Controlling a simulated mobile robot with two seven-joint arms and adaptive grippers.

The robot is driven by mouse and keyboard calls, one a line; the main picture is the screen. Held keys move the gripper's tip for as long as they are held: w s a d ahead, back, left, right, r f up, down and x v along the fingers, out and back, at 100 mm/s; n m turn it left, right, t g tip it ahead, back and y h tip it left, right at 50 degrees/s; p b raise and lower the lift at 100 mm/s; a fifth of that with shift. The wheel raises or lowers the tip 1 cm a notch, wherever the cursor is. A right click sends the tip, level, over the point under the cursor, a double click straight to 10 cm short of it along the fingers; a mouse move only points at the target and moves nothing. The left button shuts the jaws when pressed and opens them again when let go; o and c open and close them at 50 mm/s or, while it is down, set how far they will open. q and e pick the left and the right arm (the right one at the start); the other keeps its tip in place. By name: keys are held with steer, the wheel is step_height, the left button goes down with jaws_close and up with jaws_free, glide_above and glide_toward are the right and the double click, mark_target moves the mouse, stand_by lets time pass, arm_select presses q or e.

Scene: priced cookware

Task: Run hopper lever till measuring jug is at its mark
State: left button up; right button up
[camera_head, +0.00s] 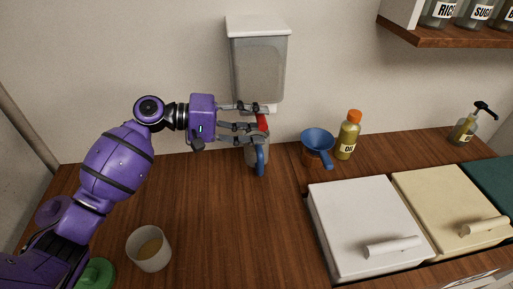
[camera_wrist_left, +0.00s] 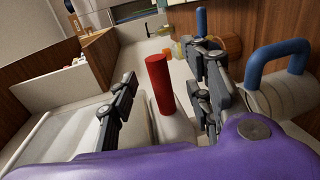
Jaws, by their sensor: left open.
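The hopper (camera_head: 258,68) is a clear, white-lidded box on the wall, with greyish contents. Its red lever (camera_head: 262,121) is below it, and stands as a red cylinder in the left wrist view (camera_wrist_left: 160,86).
A blue funnel-like scoop (camera_head: 317,143) and an oil bottle (camera_head: 348,136) stand right of the jug. Lidded bins (camera_head: 365,225) fill the right. The counter's middle is clear.

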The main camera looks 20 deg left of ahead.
arm_select(q)
steer(key=shift+p+v, duration=0.35)
steer(key=shift+v, duration=2.25)
steer(key=v, duration=1.2)
